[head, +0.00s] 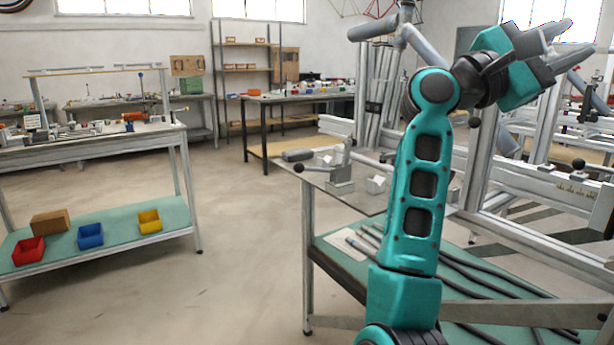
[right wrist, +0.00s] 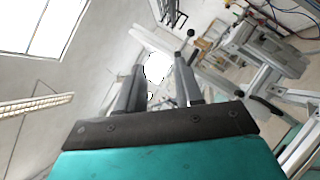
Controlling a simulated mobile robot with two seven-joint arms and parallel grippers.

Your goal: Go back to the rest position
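My right arm rises through the right half of the head view, with its forearm bent to the right. My right gripper (head: 566,50) is at the upper right, raised well above the tables and pointing away to the right. In the right wrist view its two fingers are apart with nothing between them (right wrist: 161,64). My left gripper is not in view.
A frame jig of pale metal beams (head: 545,185) stands behind and right of my arm. A bench with a green lower shelf holding dark rods (head: 480,275) stands close beside it. A workbench (head: 90,145) with coloured bins below stands left. The middle floor (head: 240,225) is clear.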

